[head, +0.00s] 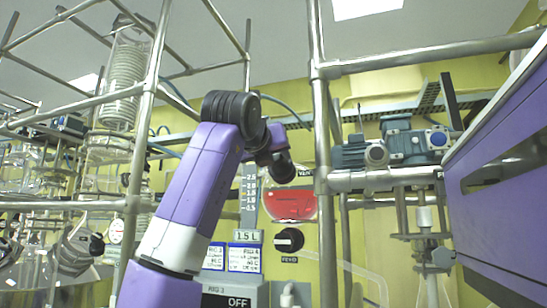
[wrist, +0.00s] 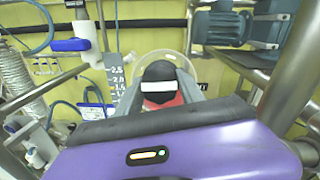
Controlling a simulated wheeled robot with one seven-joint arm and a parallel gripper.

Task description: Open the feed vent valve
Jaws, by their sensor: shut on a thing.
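In the wrist view, my gripper (wrist: 160,88) is shut on a black vent knob (wrist: 158,72) with a white bar. The bar lies level across that picture. In the head view, my gripper (head: 284,172) is at the top of the feed vessel (head: 290,205), which holds red liquid, beside a partly covered label that seems to read VENT (head: 306,172). The vent knob is hidden behind my gripper there. A second black knob (head: 289,240) sits below the vessel, above a FEED label (head: 289,260).
A steel post (head: 325,120) stands just right of my gripper, with a grey-blue motor (head: 390,148) beyond it. A graduated scale (head: 249,200) is left of the vessel. Glassware on a steel frame (head: 135,150) fills the left. A purple panel (head: 500,190) is at right.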

